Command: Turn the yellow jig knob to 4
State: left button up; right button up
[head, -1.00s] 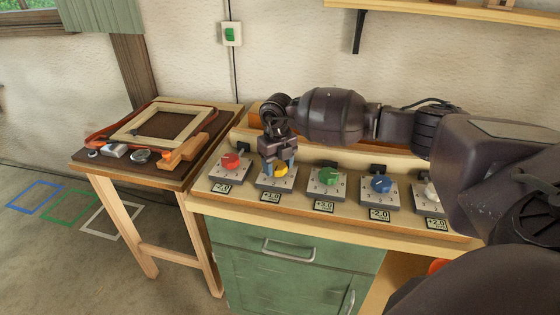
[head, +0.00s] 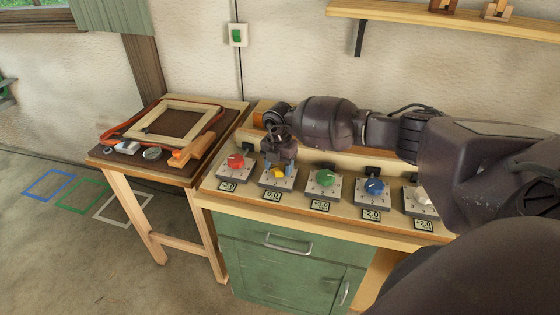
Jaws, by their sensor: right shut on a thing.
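The yellow knob (head: 279,174) sits on a grey dial plate on the bench, second from the left in a row of knobs. My right gripper (head: 279,167) points down and is shut on the yellow knob, hiding much of it and its pointer. The small display (head: 271,195) below it appears to read 0.0. My left gripper is not in view.
A red knob (head: 236,161) is close on the left; a green knob (head: 325,178) and a blue knob (head: 374,187) are on the right. A side table (head: 115,158) holds a wooden frame (head: 174,121).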

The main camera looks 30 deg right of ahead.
aim_at(279, 166)
jog(key=m+p, duration=0.2)
jog(key=m, duration=0.1)
jog(key=shift+r+m, duration=0.1)
jog(key=shift+m, duration=0.2)
jog(key=shift+m+p, duration=0.7)
jog(key=shift+m, duration=0.6)
jog(key=o, duration=0.9)
notch_tip(279, 166, up, 11)
jog(key=shift+f+b, duration=0.2)
jog(key=shift+b, duration=0.15)
